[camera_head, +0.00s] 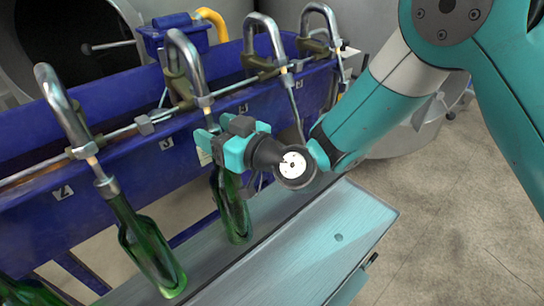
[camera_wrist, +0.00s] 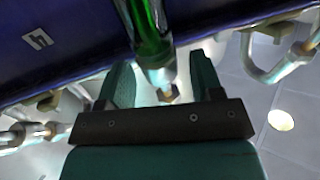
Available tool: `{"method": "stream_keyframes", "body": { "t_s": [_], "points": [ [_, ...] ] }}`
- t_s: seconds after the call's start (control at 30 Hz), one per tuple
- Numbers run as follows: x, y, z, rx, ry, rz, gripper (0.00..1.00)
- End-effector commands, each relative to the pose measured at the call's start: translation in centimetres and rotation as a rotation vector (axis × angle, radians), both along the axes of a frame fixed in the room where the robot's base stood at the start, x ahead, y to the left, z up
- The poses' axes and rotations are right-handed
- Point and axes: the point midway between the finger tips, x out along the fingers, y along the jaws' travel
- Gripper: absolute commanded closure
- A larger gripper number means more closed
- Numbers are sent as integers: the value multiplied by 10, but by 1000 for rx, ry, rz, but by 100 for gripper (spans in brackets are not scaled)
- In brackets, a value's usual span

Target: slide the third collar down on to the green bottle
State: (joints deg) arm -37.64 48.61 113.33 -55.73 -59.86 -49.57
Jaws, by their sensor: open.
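In the head view, a green bottle (camera_head: 232,207) stands upright on the bench below my gripper (camera_head: 214,141). The gripper is at the third spout and hides the bottle's mouth and the collar there. In the wrist view, the green bottle's neck (camera_wrist: 150,28) comes in from the top. A grey metal collar (camera_wrist: 160,76) lies in line with the neck and meets it, with a brass nozzle part (camera_wrist: 168,95) beyond. My gripper's fingers (camera_wrist: 160,66) stand apart on either side of the collar, with gaps visible. Whether the collar is fully seated on the neck I cannot tell.
Another green bottle (camera_head: 150,258) stands left, with a metal collar (camera_head: 107,187) at its mouth. The blue trough (camera_head: 120,165) carries several curved spouts (camera_head: 185,62) on a rail. The pale bench (camera_head: 335,235) is clear to the right.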

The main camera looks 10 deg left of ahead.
Motion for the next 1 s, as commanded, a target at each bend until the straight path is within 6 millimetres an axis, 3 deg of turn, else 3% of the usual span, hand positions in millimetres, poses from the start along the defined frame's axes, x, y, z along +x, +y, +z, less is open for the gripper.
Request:
{"method": "stream_keyframes", "body": {
  "t_s": [0.2,0.6,1.0],
  "points": [
    [-20,-42,-10,1,3,-5,40],
    [-63,-123,-8,1,-2,-6,40],
    [-75,-143,-1,0,1,-2,40]
  ]
}}
